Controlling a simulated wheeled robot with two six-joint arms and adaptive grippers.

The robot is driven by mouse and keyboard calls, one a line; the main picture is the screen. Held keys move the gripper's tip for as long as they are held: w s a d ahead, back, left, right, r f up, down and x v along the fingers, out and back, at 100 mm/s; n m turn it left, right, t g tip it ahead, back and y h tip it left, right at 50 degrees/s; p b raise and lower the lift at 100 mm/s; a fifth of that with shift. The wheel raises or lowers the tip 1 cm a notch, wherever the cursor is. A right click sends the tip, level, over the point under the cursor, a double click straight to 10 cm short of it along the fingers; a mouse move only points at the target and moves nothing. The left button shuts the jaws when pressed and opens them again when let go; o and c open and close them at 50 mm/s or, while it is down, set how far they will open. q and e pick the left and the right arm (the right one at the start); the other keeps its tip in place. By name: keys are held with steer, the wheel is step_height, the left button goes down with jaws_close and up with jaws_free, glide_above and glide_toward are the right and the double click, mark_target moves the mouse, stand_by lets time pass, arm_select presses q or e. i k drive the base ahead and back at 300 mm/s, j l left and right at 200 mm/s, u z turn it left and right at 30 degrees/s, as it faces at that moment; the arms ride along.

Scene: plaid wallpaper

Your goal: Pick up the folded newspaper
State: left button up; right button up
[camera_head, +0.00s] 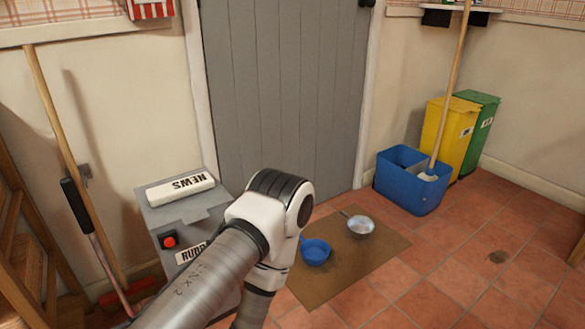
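Neither of my grippers shows in the view. Nothing is seen touching the newspaper.
A red button (168,240) is on the bin. Brooms lean on the wall at left, beside wooden shelves (22,235). A blue mop bucket (408,194) and yellow bin (437,135) stand right.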

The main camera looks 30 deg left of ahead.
mark_target(181, 189)
steer(key=i+l+z, duration=0.2)
steer(key=i, duration=1.5)
